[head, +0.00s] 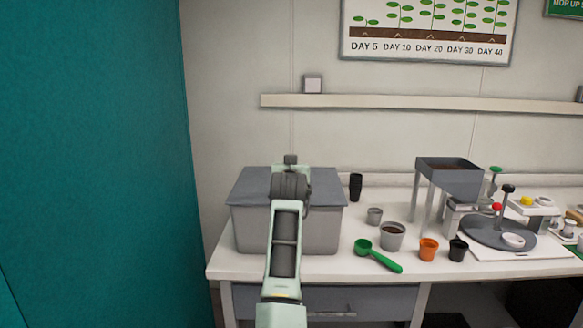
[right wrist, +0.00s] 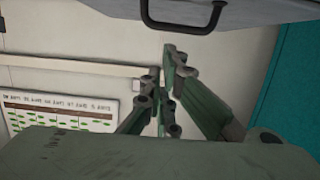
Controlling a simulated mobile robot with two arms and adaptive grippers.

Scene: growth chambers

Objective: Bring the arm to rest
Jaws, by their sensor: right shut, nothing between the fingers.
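My right arm rises from the bottom middle of the head view in front of the grey lidded bin (head: 325,215). Its gripper cannot be made out there behind the dark wrist. In the right wrist view, which is upside down, my right gripper (right wrist: 165,70) is shut and empty, its green fingers drawn together with dark joints. A grey surface with a dark handle (right wrist: 185,25) lies along the top edge of that view, apart from the fingers as far as I can tell. My left gripper is not in view.
The white bench (head: 350,268) holds a green scoop (head: 378,256), an orange pot (head: 428,249), grey and black pots, a raised grey tray (head: 449,176) and a dark round plate (head: 490,234). A teal panel (head: 90,160) stands at left. A wall shelf (head: 400,103) runs behind.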

